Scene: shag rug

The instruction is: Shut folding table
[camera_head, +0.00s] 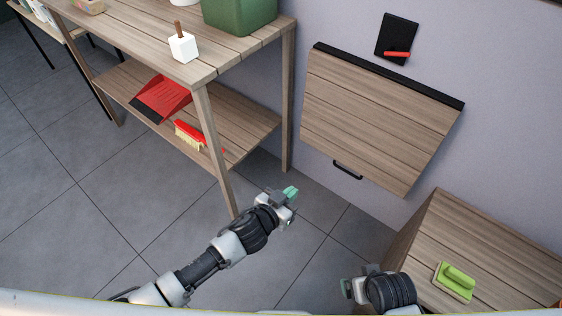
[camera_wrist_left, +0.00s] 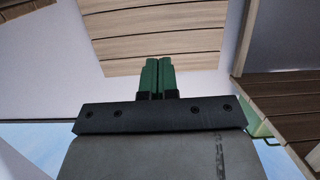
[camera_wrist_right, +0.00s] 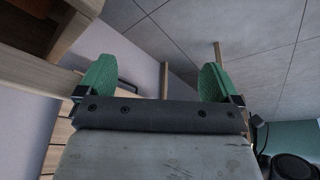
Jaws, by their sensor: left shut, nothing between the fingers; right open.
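The folding table is a wooden plank panel (camera_head: 380,120) hanging from a black rail on the wall. A black handle (camera_head: 347,170) shows at its lower edge. I cannot tell whether the panel lies flat against the wall. The panel also fills the upper middle of the left wrist view (camera_wrist_left: 160,30). My left gripper (camera_head: 290,192) is below and left of the panel, apart from it, with its green fingers together and empty. My right gripper (camera_head: 355,283) is lower, near the low wooden cabinet; the right wrist view shows its green fingers (camera_wrist_right: 157,85) wide apart with nothing gripped.
A low wooden cabinet (camera_head: 500,260) with a green brush (camera_head: 455,281) stands at lower right. A wooden shelf table (camera_head: 150,45) at left holds a green bin (camera_head: 240,15), a white block (camera_head: 183,46), a red dustpan (camera_head: 162,97) and a brush (camera_head: 190,134). Tiled floor is free between.

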